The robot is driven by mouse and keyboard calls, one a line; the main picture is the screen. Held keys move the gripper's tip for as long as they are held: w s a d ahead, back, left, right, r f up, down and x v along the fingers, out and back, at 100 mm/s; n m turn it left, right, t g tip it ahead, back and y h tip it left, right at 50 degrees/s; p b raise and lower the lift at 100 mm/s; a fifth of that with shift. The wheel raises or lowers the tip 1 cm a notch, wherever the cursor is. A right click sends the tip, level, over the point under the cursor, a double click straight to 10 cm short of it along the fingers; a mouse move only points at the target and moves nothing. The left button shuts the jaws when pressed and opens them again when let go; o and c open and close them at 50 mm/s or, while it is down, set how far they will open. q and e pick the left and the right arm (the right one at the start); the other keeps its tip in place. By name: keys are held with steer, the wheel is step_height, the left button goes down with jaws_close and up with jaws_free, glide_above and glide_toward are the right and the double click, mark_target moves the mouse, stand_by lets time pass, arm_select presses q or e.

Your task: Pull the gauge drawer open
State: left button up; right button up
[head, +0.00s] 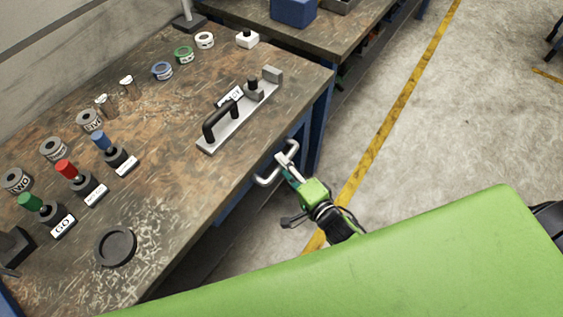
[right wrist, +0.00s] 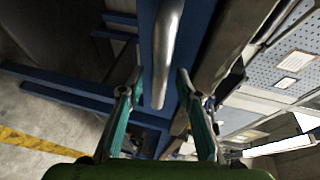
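The gauge drawer's silver bar handle (head: 266,181) sticks out below the workbench's right edge in the head view. In the right wrist view the handle (right wrist: 166,50) runs down the upper middle in front of a blue panel (right wrist: 199,30), which looks like the drawer front. My right gripper (head: 285,160) is at the handle. In the right wrist view its two fingers (right wrist: 160,78) are apart, one on each side of the bar, with gaps showing. How far the drawer is out is hidden by the bench edge. My left gripper is not in view.
The workbench (head: 185,205) carries a fixture with a black handle (head: 220,118), coloured-knob switches (head: 70,172), several rings (head: 162,71) and a dark round dish (head: 115,246). A second bench (head: 330,35) stands behind. Open floor (head: 460,120) with a yellow line lies to the right.

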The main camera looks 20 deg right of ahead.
steer(key=shift+x, duration=0.9)
steer(key=shift+c, duration=0.4)
jaws_close()
steer(key=s+d+p, duration=0.5)
steer(key=s+d, duration=1.1)
steer(key=s, duration=0.5)
steer(key=shift+d, duration=0.1)
steer(key=shift+o, duration=0.4)
jaws_free()
